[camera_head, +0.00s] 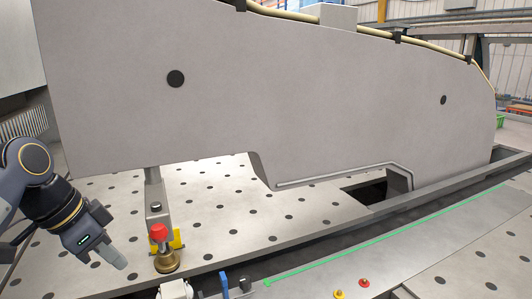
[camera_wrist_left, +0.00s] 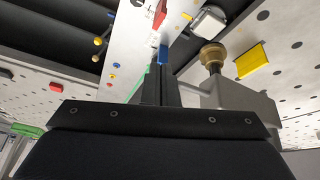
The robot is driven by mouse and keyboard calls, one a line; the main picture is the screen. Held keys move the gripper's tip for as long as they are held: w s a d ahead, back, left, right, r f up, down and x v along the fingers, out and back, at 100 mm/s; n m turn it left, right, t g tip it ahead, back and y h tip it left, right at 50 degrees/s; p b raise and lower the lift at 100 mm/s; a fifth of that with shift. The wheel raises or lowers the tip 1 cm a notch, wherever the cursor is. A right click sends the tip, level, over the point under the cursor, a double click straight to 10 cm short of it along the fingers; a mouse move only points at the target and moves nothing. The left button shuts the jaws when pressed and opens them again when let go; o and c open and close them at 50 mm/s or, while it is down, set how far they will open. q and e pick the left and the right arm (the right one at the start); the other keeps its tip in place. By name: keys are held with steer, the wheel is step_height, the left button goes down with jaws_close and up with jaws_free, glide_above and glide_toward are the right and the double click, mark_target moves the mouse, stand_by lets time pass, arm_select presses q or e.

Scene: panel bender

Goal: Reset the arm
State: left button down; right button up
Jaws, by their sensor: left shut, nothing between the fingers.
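My left arm comes in from the left in the head view. The gripper is shut and empty. In the left wrist view the dark fingers (camera_wrist_left: 160,88) stand together, with a blue part (camera_wrist_left: 163,54) beyond their tips. The brass base (camera_wrist_left: 212,55) also shows there, to the right of the fingers. My right gripper is in neither view.
The large grey machine body (camera_head: 300,100) fills the back above a perforated metal table (camera_head: 215,190). In front are a white part (camera_head: 174,289), a blue part (camera_head: 224,282), a yellow button (camera_head: 339,294) and a red button (camera_head: 364,283).

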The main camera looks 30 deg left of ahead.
arm_select(q)
steer(key=d+f+n+t+h, duration=0.1)
steer(key=d+f+n, duration=0.3)
steer(key=d+f, duration=1.4)
steer(key=d+h, duration=0.1)
steer(key=d, duration=0.3)
steer(key=shift+w+n, duration=0.25)
steer(key=shift+n, duration=0.15)
